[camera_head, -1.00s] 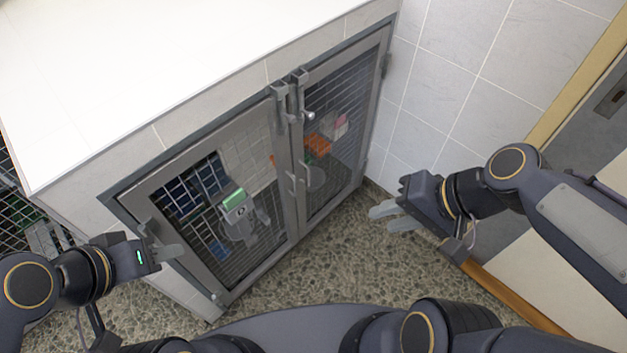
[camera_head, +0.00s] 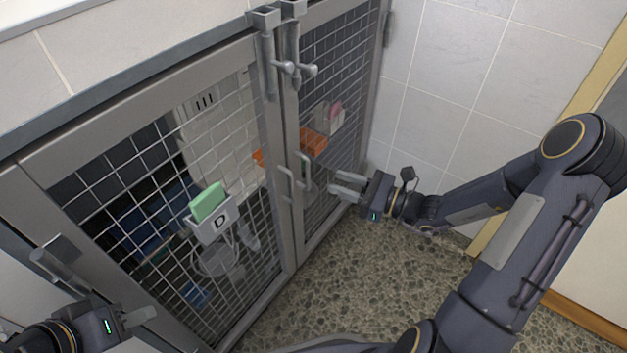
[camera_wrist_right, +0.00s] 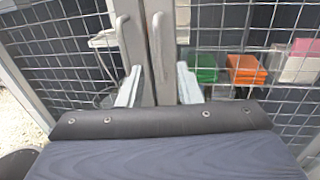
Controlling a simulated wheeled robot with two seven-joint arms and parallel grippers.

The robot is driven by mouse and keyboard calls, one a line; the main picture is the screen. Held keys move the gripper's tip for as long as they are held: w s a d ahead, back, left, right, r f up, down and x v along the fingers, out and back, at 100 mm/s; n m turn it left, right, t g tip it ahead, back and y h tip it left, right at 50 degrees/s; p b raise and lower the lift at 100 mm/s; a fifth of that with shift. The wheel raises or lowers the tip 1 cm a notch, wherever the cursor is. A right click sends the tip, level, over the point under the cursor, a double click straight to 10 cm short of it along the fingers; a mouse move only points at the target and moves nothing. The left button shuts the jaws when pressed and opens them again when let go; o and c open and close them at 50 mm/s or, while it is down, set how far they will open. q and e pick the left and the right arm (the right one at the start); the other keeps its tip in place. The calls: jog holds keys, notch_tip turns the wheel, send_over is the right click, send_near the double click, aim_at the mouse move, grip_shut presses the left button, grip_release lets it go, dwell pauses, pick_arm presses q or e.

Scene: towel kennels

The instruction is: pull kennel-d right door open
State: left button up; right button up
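The left door's handle (camera_head: 286,183) is close beside the right one. Latches (camera_head: 290,68) sit at the top of the seam. A tiled wall (camera_head: 440,80) bounds the right side. The speckled floor (camera_head: 380,280) in front is clear. Orange items (camera_head: 308,143) are behind the mesh.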

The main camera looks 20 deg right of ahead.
jog(key=b+x, duration=0.2)
jog(key=x, duration=0.4)
jog(key=shift+a, duration=0.3)
jog(key=shift+w, duration=0.15)
grip_shut()
